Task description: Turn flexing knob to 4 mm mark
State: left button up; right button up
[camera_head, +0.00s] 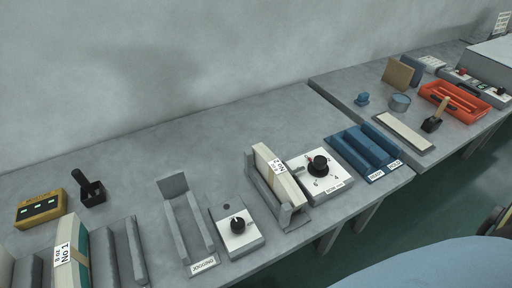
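A black knob (317,165) with a red pointer mark stands on a white square plate (308,180) at the middle right of the near table. Small marks ring this knob, and a label on the front of its box seems to end in "mm". A second black knob (238,225) stands on a smaller white-topped box to the left, with no readable scale. I cannot tell for certain from the labels which is the flexing knob. Neither of my grippers is in view.
A grey holder with a cream block (277,175) stands left of the red-marked knob. A blue grooved tray (364,150) is right of it. A grey channel labelled jogging (186,222) is further left. An orange tray (456,103) sits on the far table. The back strip is mostly clear.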

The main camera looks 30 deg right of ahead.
aim_at(318, 167)
jog(key=u, duration=2.05)
jog(key=k, duration=1.95)
jog(key=z, duration=1.6)
jog(key=i, duration=0.4)
jog(key=u, duration=0.1)
